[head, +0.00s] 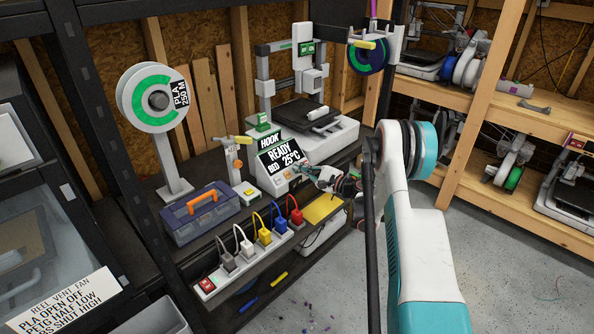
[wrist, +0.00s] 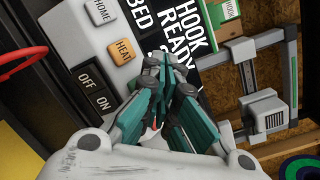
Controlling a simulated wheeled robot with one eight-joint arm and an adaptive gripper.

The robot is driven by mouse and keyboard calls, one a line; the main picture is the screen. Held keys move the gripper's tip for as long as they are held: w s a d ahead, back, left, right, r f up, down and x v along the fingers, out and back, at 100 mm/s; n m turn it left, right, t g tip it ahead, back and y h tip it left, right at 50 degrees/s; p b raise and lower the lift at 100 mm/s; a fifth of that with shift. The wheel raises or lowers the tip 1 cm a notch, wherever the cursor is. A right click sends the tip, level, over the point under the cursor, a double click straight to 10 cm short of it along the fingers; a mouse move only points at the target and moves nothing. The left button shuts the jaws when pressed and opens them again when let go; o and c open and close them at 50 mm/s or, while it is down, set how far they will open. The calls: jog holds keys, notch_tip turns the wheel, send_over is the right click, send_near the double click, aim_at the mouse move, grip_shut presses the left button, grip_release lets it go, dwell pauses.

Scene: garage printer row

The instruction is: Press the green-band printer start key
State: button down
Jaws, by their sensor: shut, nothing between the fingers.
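A printer (head: 335,135) with green marks stands on the bench in the head view. Its sloped control panel (head: 270,158) has a black display reading HOOK, READY, BED 25°C. No start key is identifiable. I cannot tell whether the fingertips touch the panel.
A power strip (head: 207,284) with several coloured plugs runs along the bench front. A blue toolbox (head: 193,226) and a filament reel (head: 143,112) with a green ring stand left. A yellow pad (head: 323,208) lies below my gripper. Wooden shelves (head: 545,110) stand right.

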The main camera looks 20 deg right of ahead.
jog(key=shift+w+f, duration=0.1)
jog(key=shift+w+a+f, duration=0.1)
jog(key=shift+w+f, duration=0.05)
jog(key=shift+f, duration=0.05)
